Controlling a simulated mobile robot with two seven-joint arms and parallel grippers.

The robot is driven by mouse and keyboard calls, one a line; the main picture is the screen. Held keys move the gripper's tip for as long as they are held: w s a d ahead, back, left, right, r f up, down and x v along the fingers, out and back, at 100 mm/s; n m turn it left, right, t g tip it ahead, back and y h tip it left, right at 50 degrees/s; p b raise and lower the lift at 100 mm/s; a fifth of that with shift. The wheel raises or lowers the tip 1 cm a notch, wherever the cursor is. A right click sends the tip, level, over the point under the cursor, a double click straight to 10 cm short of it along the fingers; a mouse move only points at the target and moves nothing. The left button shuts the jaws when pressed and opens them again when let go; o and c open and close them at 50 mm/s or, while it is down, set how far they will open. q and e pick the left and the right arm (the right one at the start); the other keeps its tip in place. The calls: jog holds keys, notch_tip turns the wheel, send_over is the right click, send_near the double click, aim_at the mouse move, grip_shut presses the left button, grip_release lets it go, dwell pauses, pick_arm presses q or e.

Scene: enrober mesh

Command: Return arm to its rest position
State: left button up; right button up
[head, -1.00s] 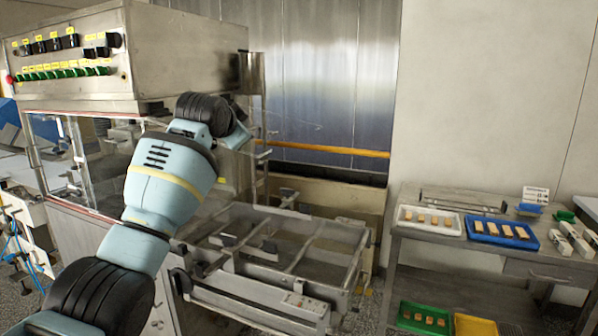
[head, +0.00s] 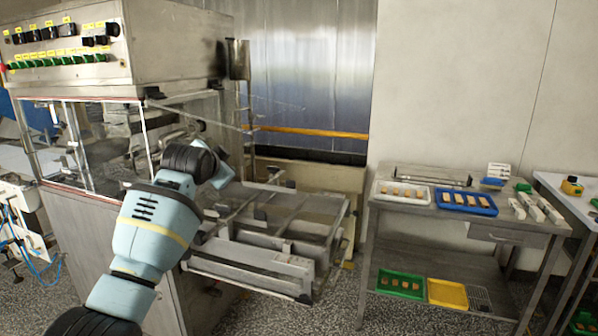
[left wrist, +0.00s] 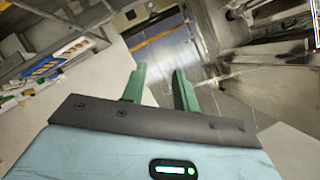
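My left arm (head: 152,225) rises from the lower left of the head view, in front of the steel enrober machine (head: 190,45). Its fingers cannot be made out there. In the left wrist view my left gripper (left wrist: 160,88) shows two green fingers with a gap between them and nothing held. The fingers stand apart from the surroundings, with the wall and floor behind them. My right gripper is in neither view.
The machine's open conveyor frame (head: 290,225) juts out to the right of my arm. A steel side table (head: 400,216) holds a white tray (head: 378,194) and a blue tray (head: 441,206) with brown pieces. Speckled floor is open between the frame and table.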

pick_arm(q)
jog(key=s+f+n+g, duration=0.1)
jog(key=s+f, duration=0.3)
jog(key=f, duration=0.8)
jog(key=s+f+n, duration=0.1)
jog(key=s+f, duration=0.2)
jog(key=f, duration=0.8)
jog(key=s+a+f+n+g, duration=0.1)
jog(key=s+f+n+g, duration=0.1)
jog(key=s+f, duration=1.75)
jog(key=s+f+n, duration=0.1)
jog(key=s+f, duration=0.2)
jog(key=s, duration=0.6)
jog(key=s+f+n+g, duration=0.1)
jog(key=s+f, duration=0.2)
jog(key=s, duration=0.7)
jog(key=s+a+f+n, duration=0.1)
jog(key=s+f, duration=0.2)
jog(key=s, duration=0.7)
jog(key=shift+f+h, duration=0.2)
jog(key=shift+h, duration=0.2)
jog(key=shift+w, duration=0.1)
